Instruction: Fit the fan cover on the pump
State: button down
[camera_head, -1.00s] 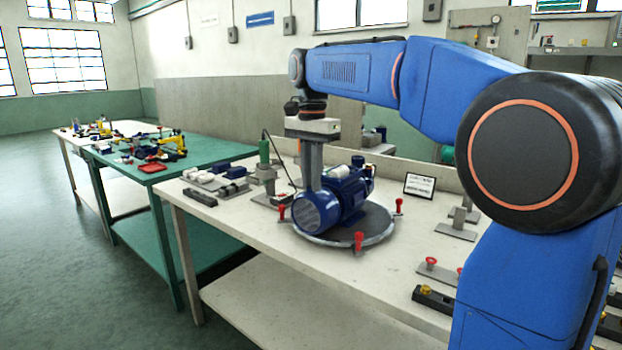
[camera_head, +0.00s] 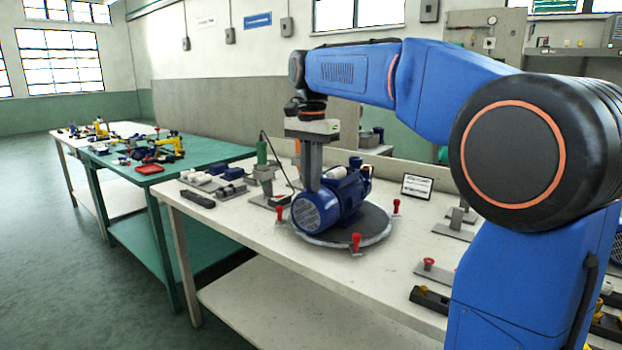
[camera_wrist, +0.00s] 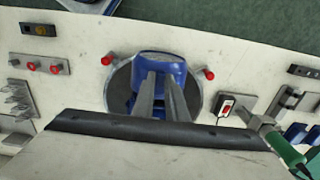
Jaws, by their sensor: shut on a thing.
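The blue pump (camera_head: 345,196) lies on a round grey turntable (camera_head: 372,228) on the white bench. The fan cover (camera_head: 311,212), blue with a pale grille face, sits at the pump's left end, in line with its body. I cannot tell whether any gap is left between them. My gripper (camera_head: 313,186) points straight down with its long fingers shut on the fan cover. In the wrist view the two fingers (camera_wrist: 160,105) reach down to the blue cover (camera_wrist: 162,62). The joint between cover and pump is hidden behind the fingers there.
Red-knobbed clamps (camera_head: 356,242) stand around the turntable rim. A green-handled tool in a stand (camera_head: 264,160) is behind left, beside dark and pale blocks (camera_head: 215,182). A small sign (camera_head: 417,187) stands behind right.

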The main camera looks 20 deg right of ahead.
jog(key=shift+w+d, duration=0.75)
jog(key=shift+d, duration=0.35)
dwell(0.6)
jog(key=c, duration=1.7)
grip_release()
jog(key=shift+r, duration=3)
jog(key=shift+r, duration=0.1)
notch_tip(320, 180, up, 7)
jog(key=shift+r, duration=0.15)
jog(key=shift+s, duration=0.1)
